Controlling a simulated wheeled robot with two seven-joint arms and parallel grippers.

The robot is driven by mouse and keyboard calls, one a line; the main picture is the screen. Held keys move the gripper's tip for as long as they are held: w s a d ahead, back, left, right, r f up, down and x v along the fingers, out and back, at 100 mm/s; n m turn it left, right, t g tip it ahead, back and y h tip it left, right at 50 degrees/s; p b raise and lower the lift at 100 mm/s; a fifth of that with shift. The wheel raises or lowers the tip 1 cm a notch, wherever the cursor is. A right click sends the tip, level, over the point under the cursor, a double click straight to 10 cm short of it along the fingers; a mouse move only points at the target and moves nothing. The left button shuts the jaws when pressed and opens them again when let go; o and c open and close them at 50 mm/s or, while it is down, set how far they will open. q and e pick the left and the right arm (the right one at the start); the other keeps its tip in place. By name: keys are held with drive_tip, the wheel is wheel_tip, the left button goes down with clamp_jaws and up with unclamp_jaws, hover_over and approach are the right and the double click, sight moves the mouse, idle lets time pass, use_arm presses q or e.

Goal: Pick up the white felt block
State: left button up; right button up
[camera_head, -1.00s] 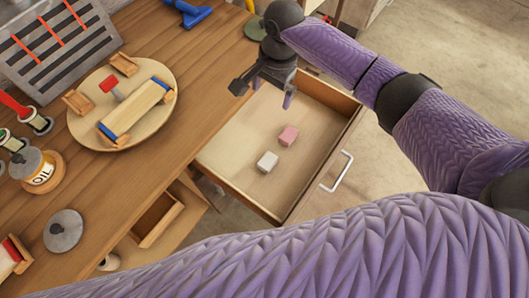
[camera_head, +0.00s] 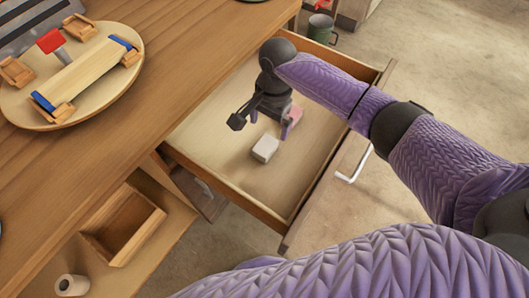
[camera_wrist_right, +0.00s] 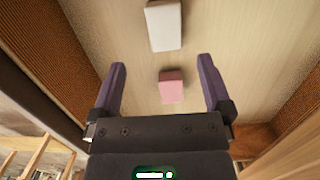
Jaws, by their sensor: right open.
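The white felt block (camera_head: 265,148) lies on the floor of the open drawer (camera_head: 222,152). In the right wrist view the white block (camera_wrist_right: 164,26) is near the top, beyond my fingertips. A pink block (camera_wrist_right: 171,87) shows between my open fingers there; in the head view the pink block (camera_head: 295,114) is partly hidden behind my gripper. My right gripper (camera_head: 264,124) is open and empty above the drawer, just behind the white block; it also shows in the wrist view (camera_wrist_right: 162,75). My left gripper is not in view.
The drawer's walls and its front with a white handle (camera_head: 354,165) surround the blocks. The wooden workbench (camera_head: 165,75) is to the left, with a round board (camera_head: 20,108) holding a lath in clamps. A small open box (camera_head: 124,226) sits below.

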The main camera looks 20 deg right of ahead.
sight(265, 145)
drive_tip(key=f+b, duration=0.2)
drive_tip(key=f, duration=0.1)
drive_tip(key=f+b, duration=0.2)
drive_tip(key=f, duration=0.1)
drive_tip(key=f+b, duration=0.2)
drive_tip(key=f, duration=0.1)
drive_tip(key=shift+a+f, duration=0.2)
drive_tip(key=shift+a, duration=0.2)
drive_tip(key=shift+f+b, duration=0.3)
drive_tip(key=shift+b, duration=0.05)
drive_tip(key=shift+r, duration=0.25)
drive_tip(key=c, duration=1)
drive_tip(key=shift+c, duration=0.9)
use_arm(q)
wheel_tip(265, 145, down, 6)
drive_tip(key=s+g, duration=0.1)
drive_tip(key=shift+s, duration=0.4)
use_arm(e)
drive_tip(key=shift+c, duration=0.2)
wheel_tip(265, 145, up, 10)
drive_tip(key=p, duration=0.6)
drive_tip(key=shift+r, duration=0.1)
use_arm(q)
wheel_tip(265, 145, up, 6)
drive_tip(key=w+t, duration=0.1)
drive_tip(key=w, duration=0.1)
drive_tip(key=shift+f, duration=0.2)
